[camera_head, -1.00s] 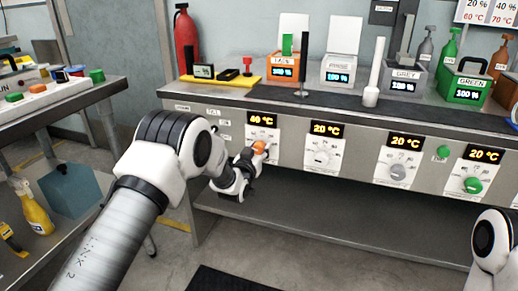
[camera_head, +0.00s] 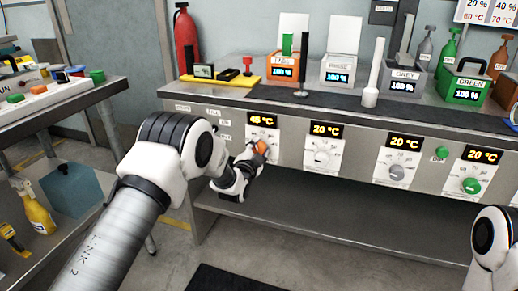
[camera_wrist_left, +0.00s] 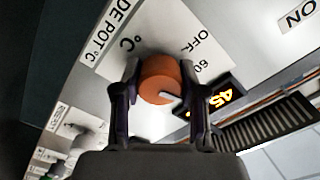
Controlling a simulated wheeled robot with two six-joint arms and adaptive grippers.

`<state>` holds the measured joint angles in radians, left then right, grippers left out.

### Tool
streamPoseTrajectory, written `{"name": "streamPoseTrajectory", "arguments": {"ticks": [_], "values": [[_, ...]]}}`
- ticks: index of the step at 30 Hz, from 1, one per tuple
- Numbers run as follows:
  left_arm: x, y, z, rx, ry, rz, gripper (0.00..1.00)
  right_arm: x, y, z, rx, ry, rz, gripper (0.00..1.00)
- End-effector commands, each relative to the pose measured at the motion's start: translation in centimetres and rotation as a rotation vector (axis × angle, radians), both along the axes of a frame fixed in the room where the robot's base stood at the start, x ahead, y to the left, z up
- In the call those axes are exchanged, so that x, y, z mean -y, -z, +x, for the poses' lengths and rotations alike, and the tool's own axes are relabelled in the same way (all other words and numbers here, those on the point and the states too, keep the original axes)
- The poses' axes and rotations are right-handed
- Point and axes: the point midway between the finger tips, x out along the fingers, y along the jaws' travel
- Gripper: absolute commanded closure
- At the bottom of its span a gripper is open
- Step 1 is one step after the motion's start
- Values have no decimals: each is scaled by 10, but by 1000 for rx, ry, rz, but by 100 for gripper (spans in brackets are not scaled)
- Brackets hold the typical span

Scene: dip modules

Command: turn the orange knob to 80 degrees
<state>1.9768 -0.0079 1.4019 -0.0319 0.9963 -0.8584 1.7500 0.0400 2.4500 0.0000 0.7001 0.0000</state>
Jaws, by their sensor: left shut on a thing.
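The orange knob (camera_head: 262,147) is on the leftmost dial panel of the bench front, under a display (camera_head: 262,120) that reads 45 °C. In the left wrist view the orange knob (camera_wrist_left: 160,80) sits between the two fingers of my left gripper (camera_wrist_left: 160,98), which is shut on its sides. A pale pointer mark shows on the knob's lower right. The display also shows in the left wrist view (camera_wrist_left: 224,98). In the head view my left gripper (camera_head: 253,158) partly hides the dial face. My right gripper is out of view; only part of my right arm shows at the lower right.
To the right are the white knob (camera_head: 321,157), the grey knob (camera_head: 396,172) and the green knob (camera_head: 471,186), each under a 20 °C display. An orange bath (camera_head: 284,68) and other baths stand on the bench top. A side table (camera_head: 60,105) is at the left.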

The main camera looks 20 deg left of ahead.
Motion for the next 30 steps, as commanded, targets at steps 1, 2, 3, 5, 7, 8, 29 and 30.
{"name": "streamPoseTrajectory", "arguments": {"ticks": [1, 2, 3, 5, 7, 8, 29, 30], "values": [[0, 0, 0, 1, 1, 43, 93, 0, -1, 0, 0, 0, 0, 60], [0, 0, 0, 2, 1, 72, 93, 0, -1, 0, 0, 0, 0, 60], [0, 0, 0, 3, 1, 109, 93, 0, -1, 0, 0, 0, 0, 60], [0, 0, 0, 5, 1, 167, 93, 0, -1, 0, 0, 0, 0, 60], [0, 0, 0, 7, 1, 233, 93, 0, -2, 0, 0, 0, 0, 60], [0, 1, 0, 8, 1, 262, 93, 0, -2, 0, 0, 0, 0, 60], [1, 1, 0, 28, 2, 847, 93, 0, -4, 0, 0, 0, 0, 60], [1, 1, 0, 29, 2, 866, 93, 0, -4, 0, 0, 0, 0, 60]]}}
